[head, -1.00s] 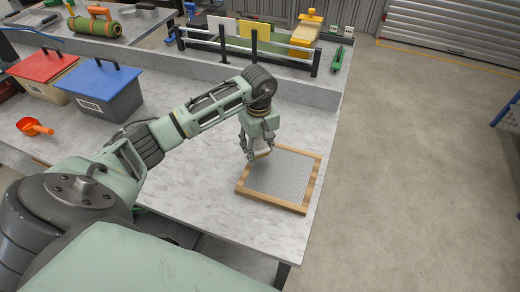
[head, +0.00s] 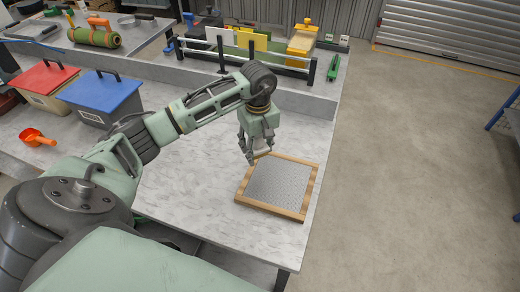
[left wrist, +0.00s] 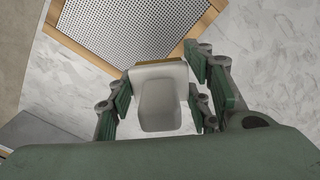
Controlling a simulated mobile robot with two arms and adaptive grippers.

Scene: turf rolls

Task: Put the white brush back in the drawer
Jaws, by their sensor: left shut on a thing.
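The white brush (left wrist: 160,98) has a pale body, with a thin tan strip at its far edge in the left wrist view. My left gripper (head: 252,156) is shut on it, with fingers on both sides of the body. In the head view a small pale part of the brush (head: 262,154) shows between the fingers, by the upper left corner of a wood-framed sieve (head: 281,184). I cannot tell whether the brush touches the sieve. No drawer can be made out. My right gripper is not in view.
The sieve lies near the right edge of the grey worktop (head: 190,185). A blue-lidded box (head: 103,97), a red-lidded box (head: 46,85) and an orange scoop (head: 37,138) stand at left. A railed rack (head: 240,55) is behind. Open floor lies right.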

